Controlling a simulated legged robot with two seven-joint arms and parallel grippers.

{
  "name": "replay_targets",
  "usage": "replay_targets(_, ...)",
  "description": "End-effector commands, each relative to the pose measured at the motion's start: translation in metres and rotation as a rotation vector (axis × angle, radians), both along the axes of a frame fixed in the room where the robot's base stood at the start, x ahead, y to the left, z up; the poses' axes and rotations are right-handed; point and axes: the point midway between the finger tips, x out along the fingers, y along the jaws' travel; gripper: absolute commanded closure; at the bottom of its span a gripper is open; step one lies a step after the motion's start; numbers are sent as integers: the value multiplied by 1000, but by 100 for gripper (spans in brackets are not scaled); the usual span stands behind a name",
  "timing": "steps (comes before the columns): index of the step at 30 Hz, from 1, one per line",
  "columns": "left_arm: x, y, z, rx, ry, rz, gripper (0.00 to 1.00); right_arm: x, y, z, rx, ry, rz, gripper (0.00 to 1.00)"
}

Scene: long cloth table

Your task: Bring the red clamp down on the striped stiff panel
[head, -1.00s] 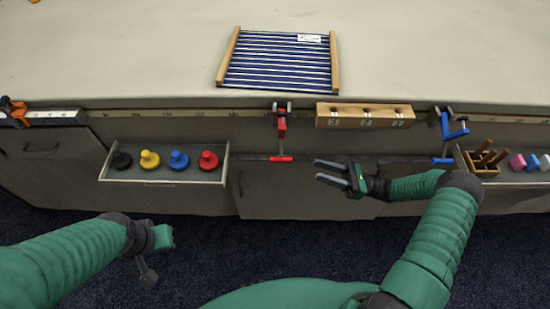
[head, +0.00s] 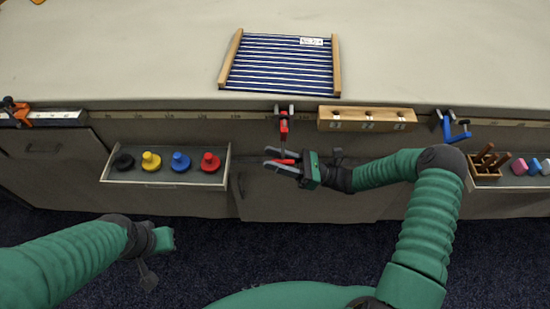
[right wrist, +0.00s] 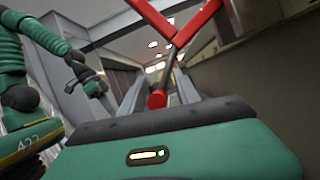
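The striped stiff panel (head: 280,62), blue and white with wooden side strips, lies flat on the table top, back from the front edge. The red clamp (head: 284,126) hangs at the table's front edge below the panel, its screw pointing down to a red cross handle. My right gripper (head: 272,160) is at that handle, its fingers open on either side of it. In the right wrist view the red handle (right wrist: 157,99) shows between the fingers, with gaps beside it. My left gripper (head: 152,266) hangs low at the left, away from the table; its finger opening is unclear.
A wooden block (head: 366,118) and a blue clamp (head: 455,128) are right of the red clamp. An orange clamp (head: 14,110) is far left. An open drawer (head: 165,184) with coloured knobs juts out left of my right gripper. The table top around the panel is clear.

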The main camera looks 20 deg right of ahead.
Motion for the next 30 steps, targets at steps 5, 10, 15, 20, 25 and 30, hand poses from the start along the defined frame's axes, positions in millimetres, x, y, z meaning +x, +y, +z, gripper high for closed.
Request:
replay_targets(5, 0, 0, 0, 0, 0, 0, 100, 0, 0, 0, 0, 0, 0, 83)
replay_targets(10, 0, 0, 0, 0, 0, 0, 100, 0, 0, 0, 0, 0, 0, 100)
replay_targets(15, 0, 0, 0, 0, 0, 0, 100, 0, 0, 0, 0, -1, 1, 100)
replay_targets(20, 0, 0, 0, 0, 0, 0, 100, -1, 0, 0, 0, -1, 1, 100)
replay_targets(25, 0, 0, 0, 0, 0, 0, 100, -1, 0, 0, -1, -3, 1, 100)
replay_targets(30, 0, 0, 0, 0, 0, 0, 100, -1, 0, 0, -1, -3, 1, 100)
